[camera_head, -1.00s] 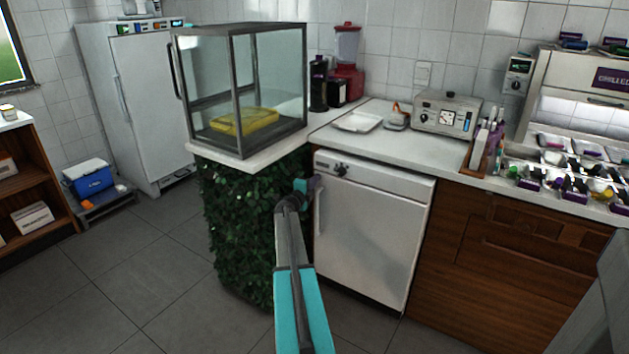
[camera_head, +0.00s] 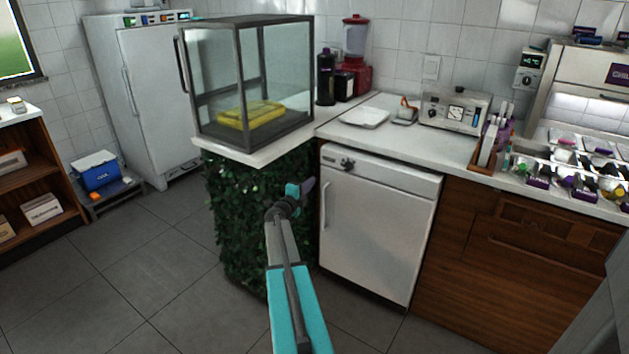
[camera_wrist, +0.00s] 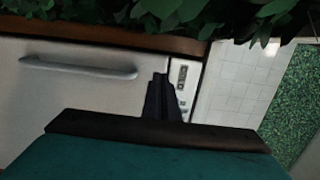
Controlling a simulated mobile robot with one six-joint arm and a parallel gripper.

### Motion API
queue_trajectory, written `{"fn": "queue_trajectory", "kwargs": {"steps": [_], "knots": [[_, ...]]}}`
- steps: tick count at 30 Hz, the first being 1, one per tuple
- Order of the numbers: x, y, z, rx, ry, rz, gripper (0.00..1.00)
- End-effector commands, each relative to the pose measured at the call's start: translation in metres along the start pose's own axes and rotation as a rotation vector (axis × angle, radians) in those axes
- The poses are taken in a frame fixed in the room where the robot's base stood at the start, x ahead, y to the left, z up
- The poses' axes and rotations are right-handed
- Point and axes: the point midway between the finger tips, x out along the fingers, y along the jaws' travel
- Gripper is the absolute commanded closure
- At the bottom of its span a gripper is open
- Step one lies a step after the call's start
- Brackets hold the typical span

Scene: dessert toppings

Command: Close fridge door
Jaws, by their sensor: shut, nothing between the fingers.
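The small white fridge (camera_head: 375,235) stands under the counter with its door (camera_head: 372,240) flush against its body, and it looks shut. Its upright handle (camera_head: 325,205) is at the door's left edge. My gripper (camera_head: 306,186) is just left of the fridge, in front of the leafy counter side, and appears apart from the door. In the wrist view, my gripper (camera_wrist: 162,92) is shut and empty, with the fridge door (camera_wrist: 70,90) and its handle (camera_wrist: 78,67) beyond it. A tall white fridge (camera_head: 155,95) stands at the back left, also looking shut.
A glass display case (camera_head: 250,80) holding a yellow item sits on the leafy counter (camera_head: 240,220). Wooden drawers (camera_head: 510,260) adjoin the small fridge on the right. A blue cooler (camera_head: 96,172) sits at the left. The tiled floor (camera_head: 150,270) is open at front left.

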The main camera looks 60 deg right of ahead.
Motion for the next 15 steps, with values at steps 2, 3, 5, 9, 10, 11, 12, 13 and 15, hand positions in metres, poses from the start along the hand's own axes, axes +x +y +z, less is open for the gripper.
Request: {"fn": "queue_trajectory", "kwargs": {"steps": [2,3,5,9,10,11,12,13,15], "knots": [[-0.014,0.0,0.001,0.0,-0.001,0.0,1.0],[-0.019,0.0,0.001,-0.001,-0.001,0.0,1.0],[-0.026,0.0,0.002,-0.001,-0.001,0.0,1.0],[-0.042,0.0,0.005,-0.001,-0.002,0.0,1.0],[-0.044,0.0,0.005,-0.001,-0.002,0.0,1.0],[-0.046,0.0,0.006,-0.001,-0.002,0.0,1.0],[-0.048,0.0,0.006,-0.001,-0.002,0.0,1.0],[-0.05,0.001,0.006,-0.001,-0.002,0.0,1.0],[-0.052,0.001,0.006,-0.001,-0.001,0.0,1.0]]}}
